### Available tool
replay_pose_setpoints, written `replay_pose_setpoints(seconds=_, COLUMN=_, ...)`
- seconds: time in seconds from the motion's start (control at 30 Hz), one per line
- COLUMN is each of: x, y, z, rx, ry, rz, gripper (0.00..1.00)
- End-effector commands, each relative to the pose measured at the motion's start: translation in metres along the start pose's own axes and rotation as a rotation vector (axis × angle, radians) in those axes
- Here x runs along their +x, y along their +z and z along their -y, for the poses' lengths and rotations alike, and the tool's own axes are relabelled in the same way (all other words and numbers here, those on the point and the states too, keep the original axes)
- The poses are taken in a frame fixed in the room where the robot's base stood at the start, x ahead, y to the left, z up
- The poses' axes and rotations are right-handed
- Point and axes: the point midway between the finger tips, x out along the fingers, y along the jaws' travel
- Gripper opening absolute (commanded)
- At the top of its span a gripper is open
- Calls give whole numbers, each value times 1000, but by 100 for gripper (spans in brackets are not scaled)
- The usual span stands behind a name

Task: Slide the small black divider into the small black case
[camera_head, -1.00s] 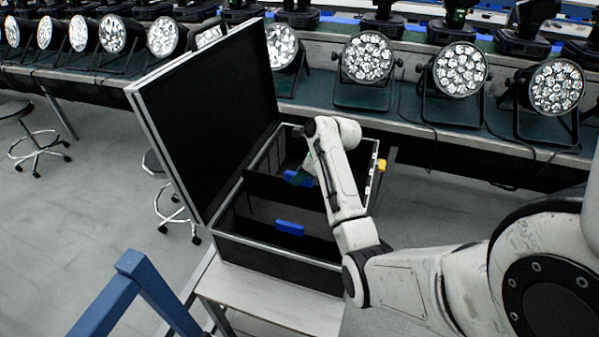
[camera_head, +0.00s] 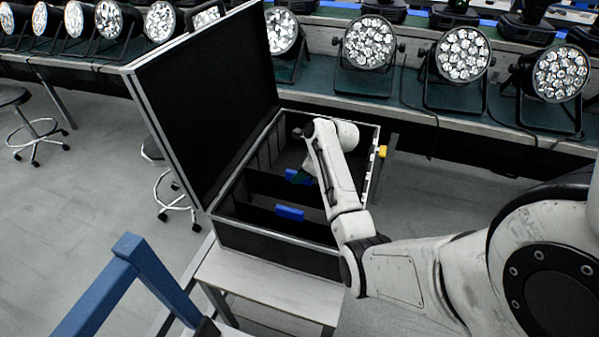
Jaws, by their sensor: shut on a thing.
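The black case (camera_head: 275,244) stands open, with its lid (camera_head: 205,100) raised on the left and metal edging along its rim. A black divider (camera_head: 268,184) with a blue grip stands across the case's middle, with its lower part inside the case. My gripper (camera_head: 302,178) is shut on this divider at its blue grip, mostly hidden behind my own arm. Another black panel with a blue grip (camera_head: 289,212) sits in the front part of the case. The divider's lower edge and its fit with the case walls are hidden.
The case rests on a pale bench (camera_head: 265,285). A blue frame (camera_head: 125,275) stands at the front left. Several par cans (camera_head: 461,54) line the long table behind.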

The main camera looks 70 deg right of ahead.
Motion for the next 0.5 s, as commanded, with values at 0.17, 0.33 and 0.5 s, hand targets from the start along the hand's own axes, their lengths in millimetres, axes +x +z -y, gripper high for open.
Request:
replay_pose_setpoints(seconds=0.17, x=2, y=-1, z=0, rx=-1, ry=-1, rz=1, gripper=0)
replay_pose_setpoints(seconds=0.33, x=2, y=-1, z=0, rx=-1, ry=-1, rz=1, gripper=0)
replay_pose_setpoints(seconds=0.5, x=2, y=-1, z=0, rx=-1, ry=-1, rz=1, gripper=30)
